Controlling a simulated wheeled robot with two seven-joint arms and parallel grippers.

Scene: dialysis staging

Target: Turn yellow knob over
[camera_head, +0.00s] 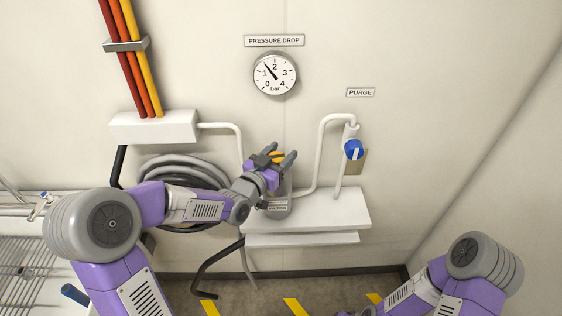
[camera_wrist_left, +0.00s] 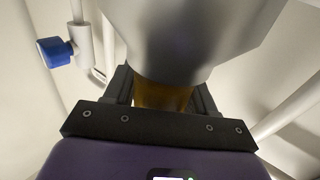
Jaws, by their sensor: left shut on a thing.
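The yellow knob (camera_head: 277,155) shows between the fingers of my left gripper (camera_head: 276,160), in front of the wall at the middle of the head view. In the left wrist view the knob (camera_wrist_left: 162,96) looks amber and sits under a wide grey body (camera_wrist_left: 195,40). My left gripper is shut on the knob, with one black finger on each side of it. The fingers hide part of the knob, and its turn angle cannot be told. My right arm enters at the lower right, but its gripper is not in view.
A grey filter housing (camera_head: 279,205) stands on a white shelf (camera_head: 335,208) below my left gripper. A blue valve knob (camera_head: 353,149) is on the pipe to the right, under the PURGE label (camera_head: 360,92). A pressure gauge (camera_head: 275,74) is above. Coiled grey hose (camera_head: 180,165) hangs left.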

